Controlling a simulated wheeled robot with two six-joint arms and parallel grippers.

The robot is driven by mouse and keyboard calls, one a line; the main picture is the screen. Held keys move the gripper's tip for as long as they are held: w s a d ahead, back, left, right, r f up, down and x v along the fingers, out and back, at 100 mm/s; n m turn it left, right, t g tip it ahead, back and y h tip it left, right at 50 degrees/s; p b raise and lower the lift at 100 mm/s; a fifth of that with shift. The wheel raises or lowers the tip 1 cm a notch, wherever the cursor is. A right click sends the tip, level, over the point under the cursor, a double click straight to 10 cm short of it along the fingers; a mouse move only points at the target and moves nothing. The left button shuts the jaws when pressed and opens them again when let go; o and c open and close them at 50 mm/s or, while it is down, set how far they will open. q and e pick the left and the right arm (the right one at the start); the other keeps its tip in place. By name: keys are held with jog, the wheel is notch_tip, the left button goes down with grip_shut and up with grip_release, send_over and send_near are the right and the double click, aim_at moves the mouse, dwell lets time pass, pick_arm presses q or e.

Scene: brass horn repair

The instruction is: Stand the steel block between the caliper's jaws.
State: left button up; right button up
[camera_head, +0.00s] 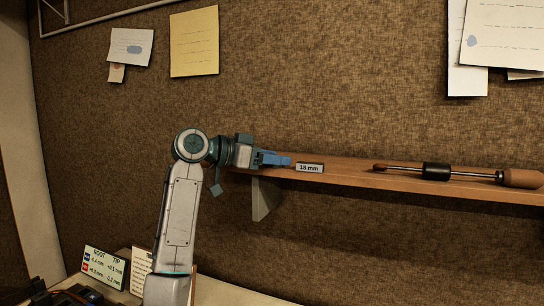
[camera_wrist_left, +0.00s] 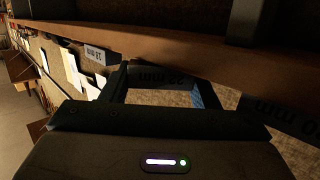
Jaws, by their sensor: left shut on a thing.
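My left gripper (camera_head: 284,160) is at the left part of the wall shelf, just left of the 18 mm label (camera_head: 309,168). Its blue fingers point right along the shelf's edge. The caliper is not in view. My right gripper is not in view.
The wooden shelf (camera_head: 350,176) holds a tool with a dark middle and wooden handle (camera_head: 522,178) at right. A bracket (camera_head: 263,199) supports the shelf. Printed cards (camera_head: 104,267) stand on the bench at lower left. Papers (camera_head: 194,41) hang on the wall.

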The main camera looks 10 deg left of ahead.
pick_arm(q)
jog(key=shift+f, duration=0.1)
jog(key=o, duration=0.7)
jog(key=shift+o, duration=0.4)
jog(key=shift+s+a, duration=0.1)
jog(key=shift+a, duration=0.1)
jog(key=b+v, duration=0.4)
jog(key=v, duration=0.7)
jog(key=shift+s+a+r, duration=0.15)
jog(key=shift+a+r, duration=0.05)
jog(key=shift+r, duration=0.05)
